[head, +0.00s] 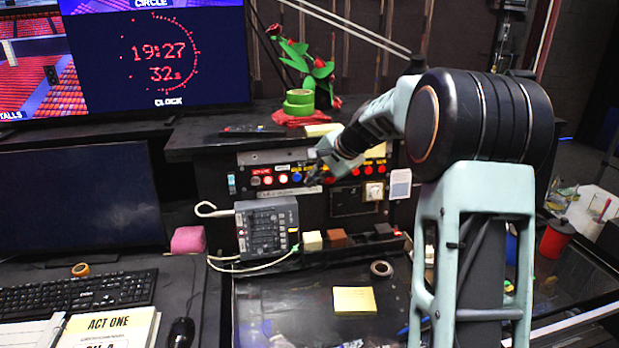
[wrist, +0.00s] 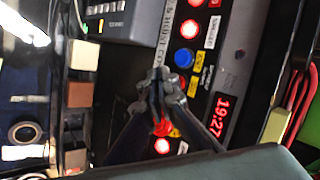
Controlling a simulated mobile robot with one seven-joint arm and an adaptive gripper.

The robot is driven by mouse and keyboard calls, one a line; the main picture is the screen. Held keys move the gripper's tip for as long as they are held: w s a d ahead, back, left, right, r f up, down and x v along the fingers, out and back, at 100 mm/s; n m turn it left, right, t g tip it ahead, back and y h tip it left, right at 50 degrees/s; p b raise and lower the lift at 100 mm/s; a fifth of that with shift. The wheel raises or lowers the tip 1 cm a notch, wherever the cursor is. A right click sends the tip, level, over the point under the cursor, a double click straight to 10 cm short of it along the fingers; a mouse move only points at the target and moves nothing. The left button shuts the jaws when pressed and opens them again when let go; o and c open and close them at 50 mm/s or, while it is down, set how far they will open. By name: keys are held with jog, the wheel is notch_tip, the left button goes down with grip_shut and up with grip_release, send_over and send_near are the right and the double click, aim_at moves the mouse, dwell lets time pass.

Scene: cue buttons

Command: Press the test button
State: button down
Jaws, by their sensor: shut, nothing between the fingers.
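A black button panel (head: 340,185) is on the front of the desk's raised shelf, with a row of lit red buttons (head: 368,170) and a blue button (head: 297,177). The blue button also shows in the wrist view (wrist: 183,57), beside a lit red button (wrist: 187,28). The labels are too small or blurred for me to tell which is the test button. My gripper (head: 316,178) is shut and empty in front of the row, right of the blue button. In the wrist view its fingertips (wrist: 160,78) overlap the panel and hide part of the row. Contact cannot be told.
A grey mixer box (head: 268,230) with a white cable stands below the panel at left. Small blocks (head: 336,238) line the ledge. Above are green tape rolls (head: 299,102) and a red rose (head: 320,68). A yellow note pad (head: 354,300) lies on the desk.

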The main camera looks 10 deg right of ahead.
jog(key=shift+w, duration=0.15)
dwell(0.7)
jog(key=shift+w+f, duration=0.1)
jog(key=shift+w, duration=0.2)
jog(key=shift+w+p, duration=0.4)
dwell(0.6)
jog(key=shift+s, duration=0.1)
jog(key=shift+s+b, duration=0.55)
jog(key=shift+s, duration=0.15)
jog(key=shift+s+r+b, duration=0.25)
jog(key=shift+s+b, duration=0.45)
jog(key=shift+s, duration=0.55)
jog(key=shift+s+r+b, duration=0.2)
jog(key=shift+s+b, duration=0.5)
jog(key=shift+s, duration=0.55)
